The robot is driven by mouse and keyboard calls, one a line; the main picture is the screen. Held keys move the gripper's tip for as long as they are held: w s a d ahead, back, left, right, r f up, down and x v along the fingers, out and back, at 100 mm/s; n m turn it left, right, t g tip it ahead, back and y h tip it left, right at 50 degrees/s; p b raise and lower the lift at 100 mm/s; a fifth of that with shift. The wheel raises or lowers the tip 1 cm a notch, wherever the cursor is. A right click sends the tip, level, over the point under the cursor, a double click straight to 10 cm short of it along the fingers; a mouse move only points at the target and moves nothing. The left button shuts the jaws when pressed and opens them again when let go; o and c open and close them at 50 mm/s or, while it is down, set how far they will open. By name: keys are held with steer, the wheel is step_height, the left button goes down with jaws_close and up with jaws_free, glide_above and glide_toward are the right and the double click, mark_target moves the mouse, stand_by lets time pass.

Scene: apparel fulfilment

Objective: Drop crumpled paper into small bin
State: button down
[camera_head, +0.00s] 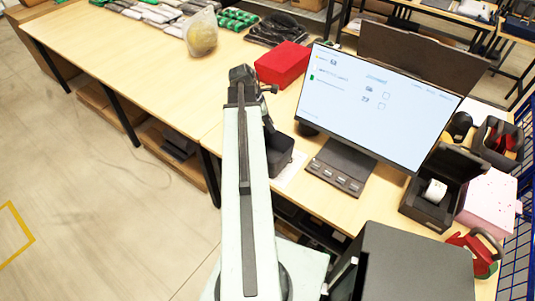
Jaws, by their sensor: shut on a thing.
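My gripper (243,76) is at the far end of my arm, above the near edge of the long wooden table. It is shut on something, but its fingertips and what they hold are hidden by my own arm. I cannot make out any crumpled paper. A small dark box-shaped container (281,157), perhaps the small bin, stands just right of my arm at the table's near edge. My arm covers part of it, and I cannot see inside. My gripper is beyond this container and to its left in the picture.
A red box (283,65) lies right of my gripper. A monitor (377,105) stands to the right on the wooden table (130,52). A clear bag with a yellowish thing (202,36) and packed garments (155,12) lie farther back. The table's left stretch is clear.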

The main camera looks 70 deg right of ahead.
step_height(320, 180, down, 6)
steer(key=b, duration=0.6)
steer(key=c, duration=1.1)
jaws_free()
steer(key=shift+r, duration=0.15)
steer(key=p+v, duration=0.7)
steer(key=shift+r, duration=0.2)
steer(key=shift+w+a, duration=0.15)
steer(key=shift+w, duration=0.05)
